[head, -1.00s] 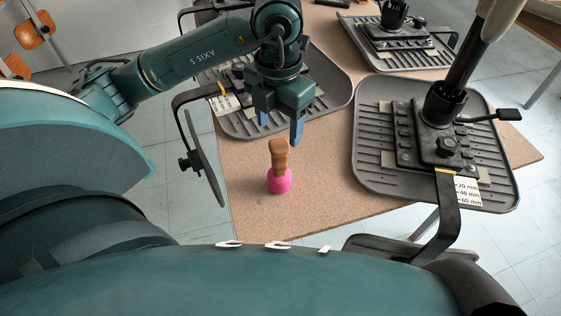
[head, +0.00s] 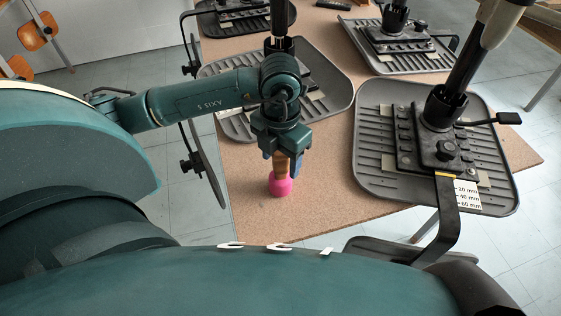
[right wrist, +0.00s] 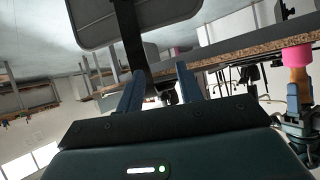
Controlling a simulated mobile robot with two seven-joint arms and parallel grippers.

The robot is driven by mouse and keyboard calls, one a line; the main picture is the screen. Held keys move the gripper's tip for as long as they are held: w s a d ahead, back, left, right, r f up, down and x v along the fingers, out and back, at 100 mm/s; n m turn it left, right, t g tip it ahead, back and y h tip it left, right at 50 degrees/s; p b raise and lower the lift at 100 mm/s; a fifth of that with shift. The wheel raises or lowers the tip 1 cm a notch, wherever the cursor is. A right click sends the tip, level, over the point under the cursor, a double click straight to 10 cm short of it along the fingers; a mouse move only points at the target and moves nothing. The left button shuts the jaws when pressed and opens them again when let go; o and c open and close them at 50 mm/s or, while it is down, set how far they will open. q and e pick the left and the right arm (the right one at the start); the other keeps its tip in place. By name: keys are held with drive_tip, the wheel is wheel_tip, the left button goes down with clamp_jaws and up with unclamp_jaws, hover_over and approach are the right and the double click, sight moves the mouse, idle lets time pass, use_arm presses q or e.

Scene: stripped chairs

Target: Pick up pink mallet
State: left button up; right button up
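The pink mallet (head: 281,186) stands upright on the brown tabletop in the head view, pink head down and wooden handle up. My left gripper (head: 282,165) points down over it, with its blue fingers apart on either side of the handle. The fingers partly hide the handle, and contact with it cannot be made out. The mallet also shows at the right edge of the right wrist view (right wrist: 297,56), with my left gripper by its handle. My right gripper (right wrist: 160,85) shows in its wrist view with two blue fingers spread and nothing between them.
A grey ribbed chair shell (head: 375,185) with a black mechanism and post lies right of the mallet. Another grey shell (head: 335,95) lies behind my left gripper, and a third (head: 425,64) is at the back right. The tabletop (head: 325,200) around the mallet is clear.

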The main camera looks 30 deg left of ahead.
use_arm(q)
clamp_jaws()
idle(0.4)
drive_tip(key=shift+r, duration=0.1)
